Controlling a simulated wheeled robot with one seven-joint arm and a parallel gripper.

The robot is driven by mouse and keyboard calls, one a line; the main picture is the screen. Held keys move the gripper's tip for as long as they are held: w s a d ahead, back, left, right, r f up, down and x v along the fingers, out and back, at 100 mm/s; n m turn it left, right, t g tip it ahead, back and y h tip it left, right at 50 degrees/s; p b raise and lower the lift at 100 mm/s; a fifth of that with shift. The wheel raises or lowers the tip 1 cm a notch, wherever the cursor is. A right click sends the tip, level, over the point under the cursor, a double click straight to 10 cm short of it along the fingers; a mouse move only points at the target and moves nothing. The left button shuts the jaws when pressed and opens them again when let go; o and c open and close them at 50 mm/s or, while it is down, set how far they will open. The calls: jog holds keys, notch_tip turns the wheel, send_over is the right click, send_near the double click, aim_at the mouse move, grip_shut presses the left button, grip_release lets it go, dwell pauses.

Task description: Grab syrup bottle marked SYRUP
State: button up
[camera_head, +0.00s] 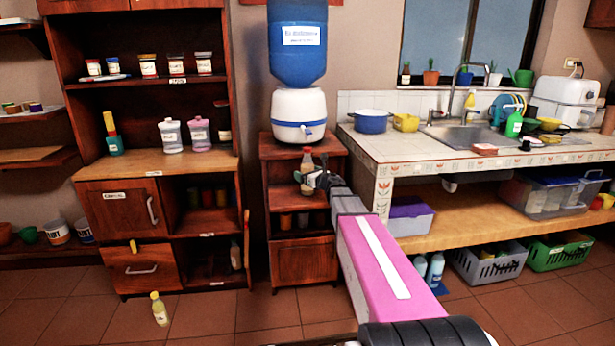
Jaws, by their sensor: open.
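A small bottle with a dark cap (307,158) stands upright in the open upper shelf of the dark wood stand under the water dispenser. It looks pale at the top and amber lower down; no label is readable, so I cannot tell whether it says SYRUP. My gripper (311,181) is at this bottle, at the end of my outstretched pink and grey arm. It is open, its fingers small and dark in front of or around the bottle's lower part; which, I cannot tell.
The stand (302,265) also holds dark jars lower down. A blue water dispenser (298,112) sits on its top, above my gripper. A shelf cabinet (150,163) is at left, a tiled sink counter (405,146) at right. Floor at lower left is mostly clear.

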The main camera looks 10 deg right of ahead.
jog(key=c, duration=1.3)
